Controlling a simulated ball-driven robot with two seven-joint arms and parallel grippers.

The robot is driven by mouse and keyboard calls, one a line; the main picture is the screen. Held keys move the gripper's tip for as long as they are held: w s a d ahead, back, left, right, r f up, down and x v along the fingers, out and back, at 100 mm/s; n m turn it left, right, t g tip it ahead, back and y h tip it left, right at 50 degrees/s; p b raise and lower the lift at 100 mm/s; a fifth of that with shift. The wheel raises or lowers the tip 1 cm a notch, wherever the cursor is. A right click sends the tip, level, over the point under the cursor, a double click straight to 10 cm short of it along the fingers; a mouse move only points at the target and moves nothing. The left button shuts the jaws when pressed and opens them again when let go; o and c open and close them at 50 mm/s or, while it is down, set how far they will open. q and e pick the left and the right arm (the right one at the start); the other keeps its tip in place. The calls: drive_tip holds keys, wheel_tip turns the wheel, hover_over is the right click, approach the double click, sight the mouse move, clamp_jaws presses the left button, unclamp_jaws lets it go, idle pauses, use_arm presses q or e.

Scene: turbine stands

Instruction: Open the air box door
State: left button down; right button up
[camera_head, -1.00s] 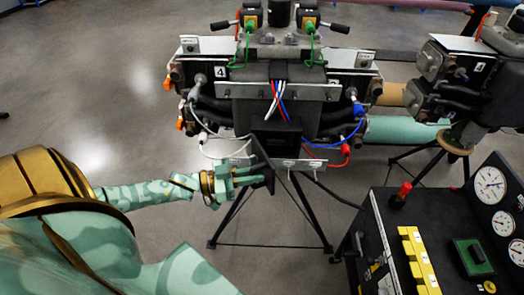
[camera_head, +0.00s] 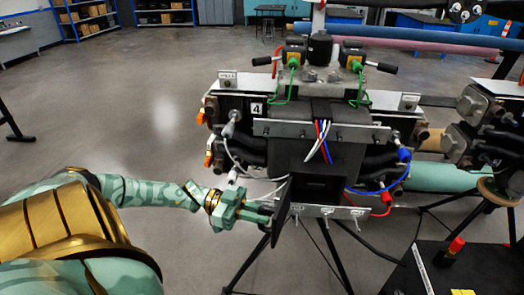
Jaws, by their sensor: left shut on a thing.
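The air box (camera_head: 297,147) is a dark box in the middle of the turbine stand. Its front opening (camera_head: 318,188) shows as a dark recess. The air box door (camera_head: 282,214) is a thin dark panel, seen nearly edge-on at the left of the opening. It stands out from the box, so it is open at least part way. My left gripper (camera_head: 266,212) reaches in from the left and is shut on the door. The door hides part of the fingertips. My right gripper is not in view.
White, blue and red cables (camera_head: 381,212) hang around the box. Stand legs (camera_head: 247,264) reach the floor below. A black control panel (camera_head: 455,268) with a red-topped knob is at lower right. The floor at left is open.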

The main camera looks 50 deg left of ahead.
use_arm(q)
drive_tip(key=shift+a+f, duration=0.1)
drive_tip(key=shift+a, duration=0.1)
idle(0.3)
drive_tip(key=c, duration=1.5)
unclamp_jaws()
drive_tip(key=b+v, duration=0.3)
drive_tip(key=v, duration=1.3)
drive_tip(key=shift+a, duration=0.2)
